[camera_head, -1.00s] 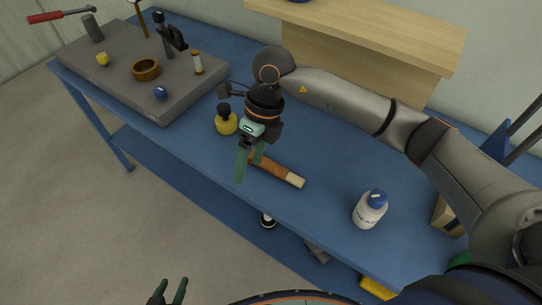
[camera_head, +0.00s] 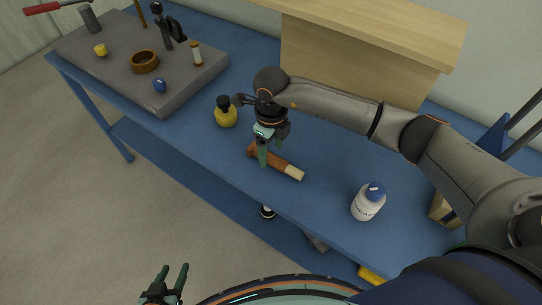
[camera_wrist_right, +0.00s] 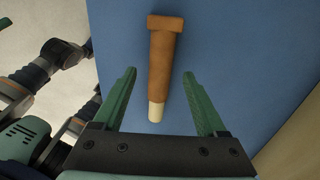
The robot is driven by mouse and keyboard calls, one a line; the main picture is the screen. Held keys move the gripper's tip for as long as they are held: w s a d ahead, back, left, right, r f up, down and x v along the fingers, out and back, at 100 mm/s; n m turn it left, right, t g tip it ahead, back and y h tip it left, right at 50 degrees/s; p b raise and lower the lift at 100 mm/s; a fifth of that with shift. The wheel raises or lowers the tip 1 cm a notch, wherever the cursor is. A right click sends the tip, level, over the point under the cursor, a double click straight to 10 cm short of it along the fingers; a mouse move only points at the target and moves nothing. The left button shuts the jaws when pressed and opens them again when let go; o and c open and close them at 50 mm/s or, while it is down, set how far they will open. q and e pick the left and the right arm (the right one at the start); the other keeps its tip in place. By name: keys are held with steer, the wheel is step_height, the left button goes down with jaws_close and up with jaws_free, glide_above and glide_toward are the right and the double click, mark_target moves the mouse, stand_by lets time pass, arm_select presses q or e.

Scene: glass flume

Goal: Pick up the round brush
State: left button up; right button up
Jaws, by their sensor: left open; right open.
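The round brush (camera_head: 291,171), a brown tapered rod with a pale cream end, lies on the blue table (camera_head: 328,148). My right gripper (camera_head: 270,154) is open over its brown part, pointing down, and partly hides it. In the right wrist view the brush (camera_wrist_right: 161,64) lies lengthwise in line with the gap between the green fingers (camera_wrist_right: 159,74), its wider square end farther away. Neither finger appears to touch it; the height between them is hard to tell. My left gripper (camera_head: 174,267) is open and empty at the bottom, off the table.
A yellow bottle with a black cap (camera_head: 226,113) stands left of my right gripper. A white bottle with a blue lid (camera_head: 368,202) stands to the right. A grey slab (camera_head: 113,67) bears several small items. A wooden shelf (camera_head: 360,60) stands behind. Table between brush and white bottle is clear.

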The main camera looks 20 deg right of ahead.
steer(key=shift+f, duration=1.2)
jaws_close()
